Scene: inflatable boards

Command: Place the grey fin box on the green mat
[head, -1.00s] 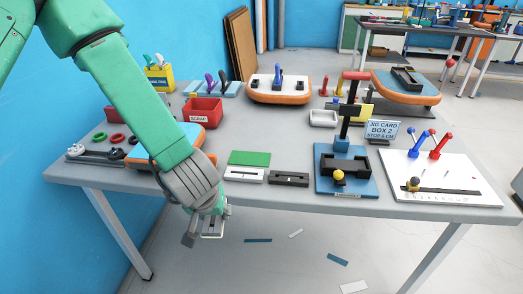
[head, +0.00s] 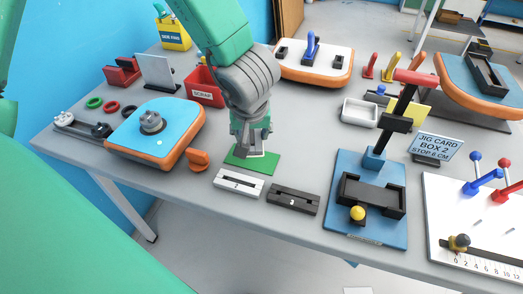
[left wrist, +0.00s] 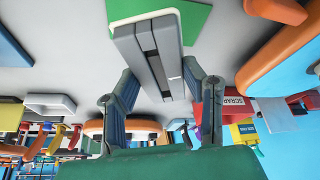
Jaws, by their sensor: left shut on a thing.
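My left gripper (head: 250,142) points down over the green mat (head: 240,161), which lies flat on the table behind the white and black boxes. The gripper is shut on the grey fin box (left wrist: 146,50), a long grey bar with a dark slot that shows between its fingers in the left wrist view. There the green mat (left wrist: 197,22) shows beyond the box's far end. In the head view only a little of the box shows below the fingers, over the mat. I cannot tell whether it touches the mat. My right gripper is not in view.
A white box (head: 226,188) and a black box (head: 280,204) lie just in front of the mat. The blue jig stand (head: 343,217) is to the right, the blue-and-orange board (head: 182,119) to the left. The red scrap bin (head: 205,92) is behind on the left.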

